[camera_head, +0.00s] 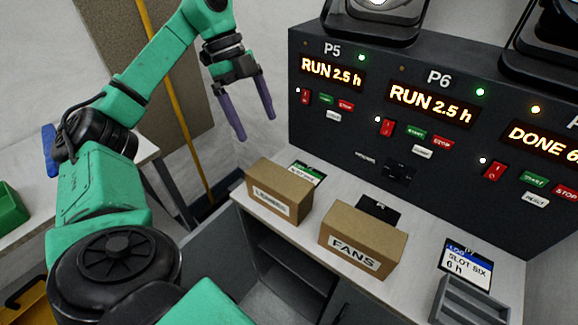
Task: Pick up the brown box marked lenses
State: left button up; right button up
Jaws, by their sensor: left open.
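The brown box marked lenses (279,190) sits upright on the white shelf (300,236) below the control panel, near the shelf's left end. Its label faces the front. My left gripper (255,126) is open and empty, with its two purple fingers pointing down. In the picture it is above and a little left of the lenses box, apart from it. My right gripper is not in view.
A brown box marked fans (362,241) stands close to the right. A grey tray (468,302) and a slot card (468,265) lie farther right. The dark panel (430,115) rises behind the boxes. A green bin (10,207) is at far left.

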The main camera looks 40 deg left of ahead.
pick_arm(q)
jog(key=b, duration=0.3)
send_near(275, 176)
jog(key=f+b, duration=0.1)
jog(key=b, duration=0.2)
jog(key=shift+a+f, duration=0.1)
jog(key=shift+f, duration=0.25)
jog(key=b+x, duration=0.1)
jog(key=x, duration=0.6)
jog(key=b+x, duration=0.1)
jog(key=x, duration=0.3)
jog(key=shift+d+b, duration=0.3)
jog(key=shift+d, duration=0.15)
jog(key=shift+r, duration=0.1)
jog(key=c, duration=1.5)
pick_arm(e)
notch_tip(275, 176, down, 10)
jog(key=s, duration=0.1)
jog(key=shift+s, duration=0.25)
